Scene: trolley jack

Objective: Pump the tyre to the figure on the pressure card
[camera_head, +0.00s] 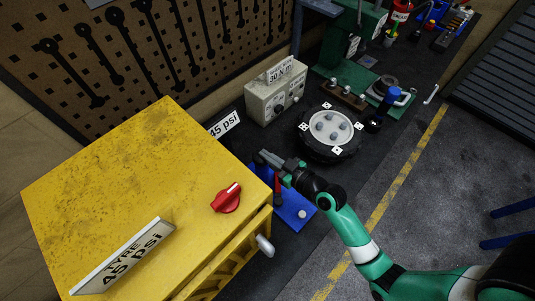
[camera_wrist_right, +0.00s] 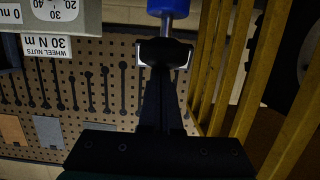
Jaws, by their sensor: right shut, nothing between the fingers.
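The pressure card (camera_head: 125,258), reading "TYRE 45 psi", stands on the yellow cabinet (camera_head: 110,165). A second sign (camera_head: 224,124) reading "45 psi" stands behind the cabinet. The dark tyre (camera_head: 315,152) lies flat around a pale wheel disc on the bench. My right gripper (camera_head: 268,158) is shut and empty by the cabinet's far right corner, above a blue device (camera_head: 293,212) partly hidden by it and the cabinet. In the right wrist view, the shut fingertips (camera_wrist_right: 164,48) are close to a blue cylinder (camera_wrist_right: 168,7) on a metal rod; contact is unclear. My left gripper is out of view.
A red knob (camera_head: 226,197) sits on the cabinet top. A grey box (camera_head: 276,94) with a "30 N m" card stands behind the tyre. A green machine (camera_head: 343,45) is farther back.

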